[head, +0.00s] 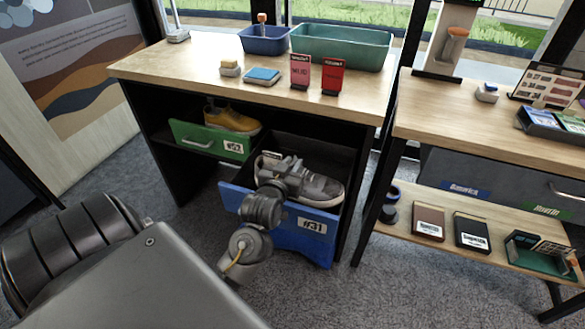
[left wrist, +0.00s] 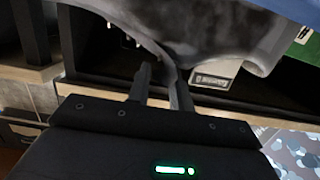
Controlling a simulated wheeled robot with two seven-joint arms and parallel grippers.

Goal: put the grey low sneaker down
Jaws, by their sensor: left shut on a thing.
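The grey low sneaker (head: 318,185) is at the open blue drawer (head: 309,229) marked #31 in the head view, with its toe toward the right. My left gripper (head: 272,165) is at the sneaker's left end and is shut on it. In the left wrist view the two fingers (left wrist: 160,82) close on the edge of the grey sneaker (left wrist: 200,30), which fills the top of the picture. I cannot tell whether the sole touches the drawer floor. My right gripper is not in view.
A green drawer (head: 208,140) marked #52 stands open with a yellow shoe (head: 232,121) in it. The wooden table top (head: 200,70) above holds a blue bin (head: 264,40), a teal bin (head: 340,48) and red cards. A shelf unit (head: 480,130) stands at right.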

